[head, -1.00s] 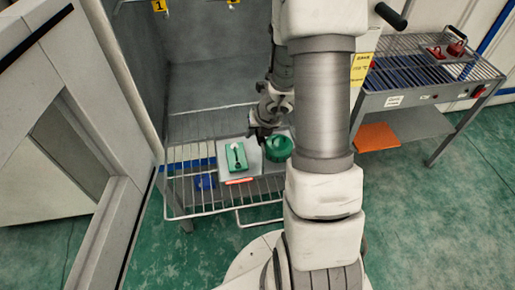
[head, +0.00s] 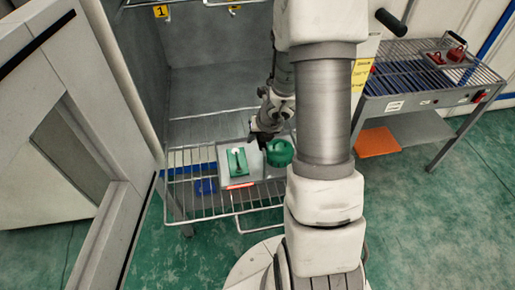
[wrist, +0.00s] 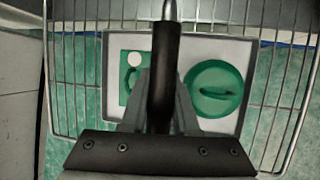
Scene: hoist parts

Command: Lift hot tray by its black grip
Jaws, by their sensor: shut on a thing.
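A pale grey tray (head: 256,167) lies on a wire rack (head: 242,212) in the open oven-like cabinet; the wrist view shows its bare surface (wrist: 230,47) too. It bears a green rectangular part (head: 237,163) with a small dark piece, and a round green part (head: 279,152) with a raised handle. The black grip (wrist: 166,70) stands up the middle of the wrist view, in front of the tray. My gripper (head: 262,138) is over the tray between the green parts. In the wrist view, its fingers (wrist: 163,105) are shut on the grip. The grip's joint with the tray is hidden.
An orange-red strip (head: 240,186) is at the tray's front edge. A blue thing (head: 206,186) shows under the rack. The open door (head: 75,125) is close on the left. A grey bench (head: 425,75) with a grate and red parts stands right.

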